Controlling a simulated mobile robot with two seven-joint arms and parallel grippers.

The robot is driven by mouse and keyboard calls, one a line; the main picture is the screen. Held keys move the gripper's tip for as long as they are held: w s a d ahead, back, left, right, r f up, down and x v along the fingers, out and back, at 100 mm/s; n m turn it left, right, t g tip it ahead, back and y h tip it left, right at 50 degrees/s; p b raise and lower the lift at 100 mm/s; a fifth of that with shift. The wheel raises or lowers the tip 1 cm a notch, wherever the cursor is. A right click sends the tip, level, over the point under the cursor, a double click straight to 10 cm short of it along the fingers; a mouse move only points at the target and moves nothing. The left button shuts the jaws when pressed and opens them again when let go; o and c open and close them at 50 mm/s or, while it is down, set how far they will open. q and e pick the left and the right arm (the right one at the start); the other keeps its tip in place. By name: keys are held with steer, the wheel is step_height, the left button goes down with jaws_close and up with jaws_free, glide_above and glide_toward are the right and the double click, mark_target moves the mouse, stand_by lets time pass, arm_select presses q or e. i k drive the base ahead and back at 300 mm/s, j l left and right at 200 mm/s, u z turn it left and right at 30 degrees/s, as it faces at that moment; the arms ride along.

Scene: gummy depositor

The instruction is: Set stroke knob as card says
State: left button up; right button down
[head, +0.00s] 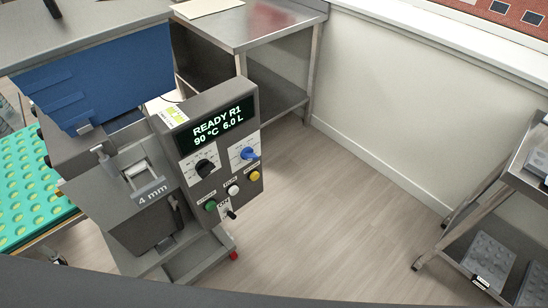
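The depositor machine (135,190) stands left of centre in the head view. Its lit display (218,122) reads "READY R1", "90 °C 6.0 L". Below it are a black knob (204,168) and a blue knob (249,154), each on a white dial plate. The dial marks are too small to read, so I cannot tell which one is the stroke knob. A small white card with green and yellow print (174,115) is at the panel's top left; its text is unreadable. A label on the machine reads "4 mm" (152,193). Neither gripper is in view.
Green, white and yellow buttons and a toggle switch (229,212) sit low on the panel. A steel table (250,30) with a pale sheet stands behind. A green mould tray (30,170) is at left, a cart (460,235) at right. The floor (330,220) between is clear.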

mark_target(248, 154)
steer(key=l, duration=0.9)
steer(key=k+l, duration=0.15)
steer(key=l, duration=0.15)
steer(key=k+l, duration=0.1)
steer(key=l, duration=0.2)
steer(key=k+l, duration=0.15)
steer(key=l, duration=0.15)
steer(key=z, duration=0.05)
